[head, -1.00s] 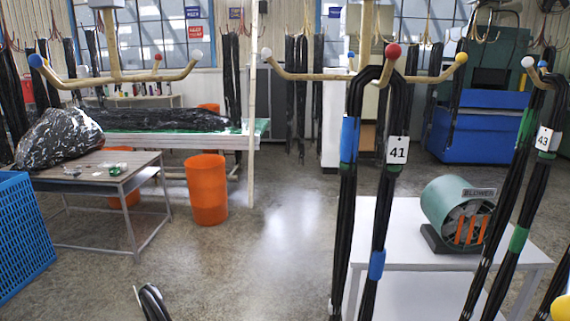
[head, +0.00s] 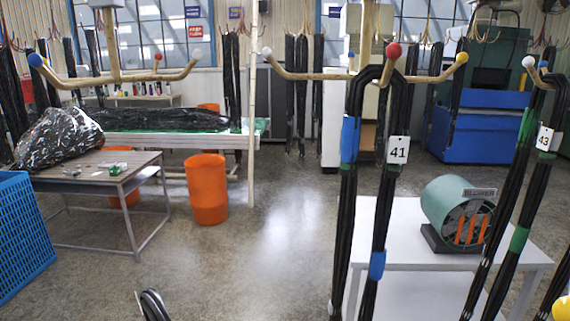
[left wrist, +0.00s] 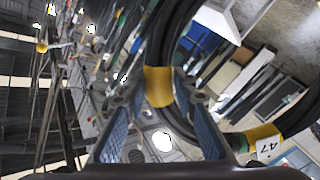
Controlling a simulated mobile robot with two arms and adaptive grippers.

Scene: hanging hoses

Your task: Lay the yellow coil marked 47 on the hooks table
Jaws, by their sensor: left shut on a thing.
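In the left wrist view my left gripper (left wrist: 160,100) is shut on the black hose coil at a yellow band (left wrist: 158,82). The coil marked 47 (left wrist: 182,28) curves up and around to the right. Its white tag 47 (left wrist: 268,149) hangs beside a second yellow band. In the head view only a black loop (head: 152,304), likely this coil, shows at the bottom edge; the left gripper is out of that view. My right gripper is not seen.
A rack holds coils tagged 41 (head: 380,170) and 43 (head: 530,170). A white table (head: 430,280) holds a green blower (head: 457,213). The middle floor is open.

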